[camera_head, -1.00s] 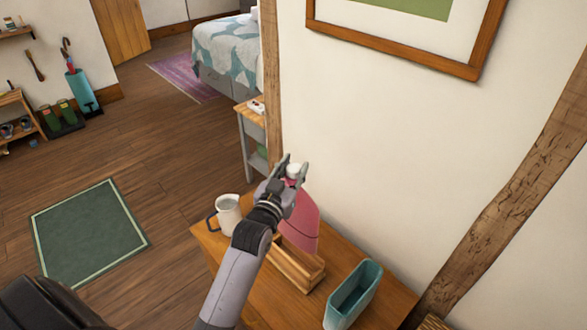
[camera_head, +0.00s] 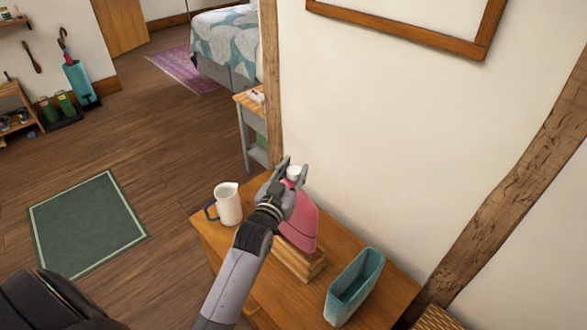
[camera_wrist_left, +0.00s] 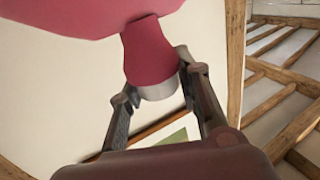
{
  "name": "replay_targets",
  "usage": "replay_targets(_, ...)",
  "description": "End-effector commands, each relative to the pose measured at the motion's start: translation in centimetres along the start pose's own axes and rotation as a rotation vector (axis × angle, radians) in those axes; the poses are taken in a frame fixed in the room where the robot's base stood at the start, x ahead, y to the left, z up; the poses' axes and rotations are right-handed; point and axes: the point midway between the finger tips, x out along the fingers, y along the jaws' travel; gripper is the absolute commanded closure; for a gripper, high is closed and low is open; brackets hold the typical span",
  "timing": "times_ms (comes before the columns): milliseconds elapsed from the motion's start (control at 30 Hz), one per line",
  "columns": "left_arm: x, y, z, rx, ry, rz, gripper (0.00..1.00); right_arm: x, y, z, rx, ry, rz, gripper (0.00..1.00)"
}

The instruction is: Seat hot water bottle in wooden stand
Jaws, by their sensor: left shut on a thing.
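The pink hot water bottle (camera_head: 303,222) is upright, with a pale cap at its top. My left gripper (camera_head: 285,171) is shut on its neck just below the cap; the neck also shows between the fingers in the left wrist view (camera_wrist_left: 147,55). The wooden stand (camera_head: 301,264) sits on the wooden table. The bottle's lower end is over the stand and overlaps it in the head view; I cannot tell how deep it sits inside. My forearm hides the stand's left part. My right gripper is not in view.
A white jug (camera_head: 228,204) with a dark handle stands left of my gripper on the table (camera_head: 382,300). An open teal container (camera_head: 354,287) stands to the right of the stand. The wall (camera_head: 370,150) rises close behind the table.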

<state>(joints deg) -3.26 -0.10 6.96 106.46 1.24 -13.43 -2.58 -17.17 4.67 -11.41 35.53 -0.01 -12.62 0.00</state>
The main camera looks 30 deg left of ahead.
Motion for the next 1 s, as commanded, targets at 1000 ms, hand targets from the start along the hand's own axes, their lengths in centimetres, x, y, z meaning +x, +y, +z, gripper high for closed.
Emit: replay_targets(1000, -0.04, -0.05, -0.26, 0.005, 0.008, 0.0, 1.0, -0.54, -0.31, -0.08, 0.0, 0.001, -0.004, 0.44)
